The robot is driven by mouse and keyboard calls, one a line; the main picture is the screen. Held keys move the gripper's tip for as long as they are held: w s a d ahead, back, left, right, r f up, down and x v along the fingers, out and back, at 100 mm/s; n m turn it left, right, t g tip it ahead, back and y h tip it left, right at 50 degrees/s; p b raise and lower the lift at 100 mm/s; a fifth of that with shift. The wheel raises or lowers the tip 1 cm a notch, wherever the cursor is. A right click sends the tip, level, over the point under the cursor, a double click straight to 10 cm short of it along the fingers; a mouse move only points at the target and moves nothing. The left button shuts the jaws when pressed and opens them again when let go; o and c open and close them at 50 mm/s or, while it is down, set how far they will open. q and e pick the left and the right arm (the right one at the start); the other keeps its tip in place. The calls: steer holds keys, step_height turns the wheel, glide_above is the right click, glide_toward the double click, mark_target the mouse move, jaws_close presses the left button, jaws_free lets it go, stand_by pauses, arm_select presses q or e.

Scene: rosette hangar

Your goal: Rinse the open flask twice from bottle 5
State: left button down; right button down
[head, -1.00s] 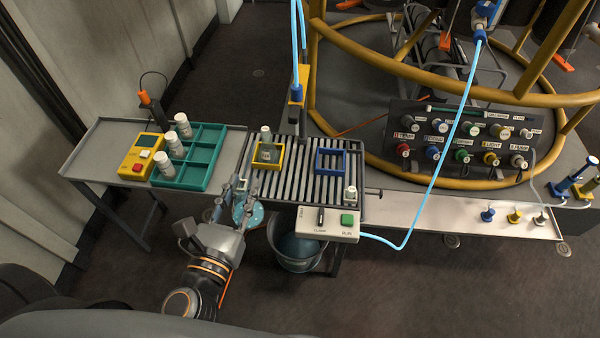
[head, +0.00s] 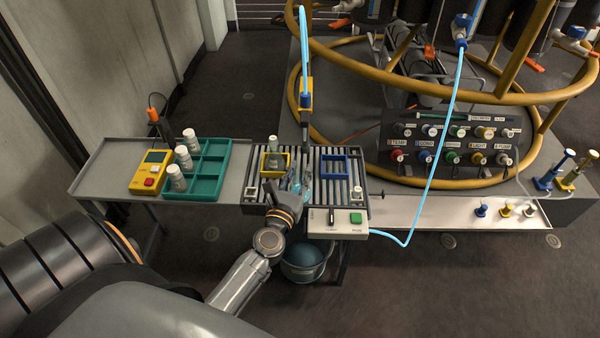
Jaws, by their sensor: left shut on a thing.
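My left gripper (head: 293,187) is over the front middle of the slatted rack (head: 318,172), shut on a clear, light-blue thing (head: 305,190) that looks like the flask; the fingers and wrist hide part of it. A bottle with a greenish body (head: 273,158) stands upright in the yellow frame (head: 264,167) on the rack, left of the gripper. White bottles (head: 183,157) stand along the left side of the green tray (head: 210,170); their numbers are too small to read, so I cannot tell which is bottle 5. My right gripper is not in view.
An empty blue frame (head: 335,153) and a small white-capped vial (head: 357,193) are on the rack's right. A control box (head: 352,221) with a green button is at the front. A bucket (head: 304,262) stands below. A yellow device (head: 151,171) sits beside the tray. A blue hose (head: 433,160) hangs at right.

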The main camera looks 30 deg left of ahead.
arm_select(q)
steer(key=shift+a, duration=0.15)
steer(key=shift+s, duration=0.65)
steer(key=w+d, duration=0.1)
steer(key=w+d+p, duration=0.1)
steer(key=shift+w, duration=0.4)
steer(key=s+a, duration=0.2)
steer(key=shift+s+f, duration=0.15)
steer(key=shift+s, duration=0.25)
steer(key=shift+s+d+b, duration=0.35)
steer(key=shift+s+d, duration=0.4)
steer(key=shift+d, duration=0.15)
steer(key=w, duration=0.1)
steer(key=w+d, duration=0.1)
steer(key=w, duration=0.1)
steer(key=shift+w+d+r, duration=0.2)
steer(key=shift+d, duration=0.2)
steer(key=shift+w+a+f, duration=0.1)
steer(key=shift+w+a, duration=0.1)
steer(key=shift+a, duration=0.25)
steer(key=shift+w+a, duration=0.15)
steer(key=shift+a, duration=0.3)
steer(key=shift+s+a, duration=0.15)
steer(key=shift+a, duration=0.25)
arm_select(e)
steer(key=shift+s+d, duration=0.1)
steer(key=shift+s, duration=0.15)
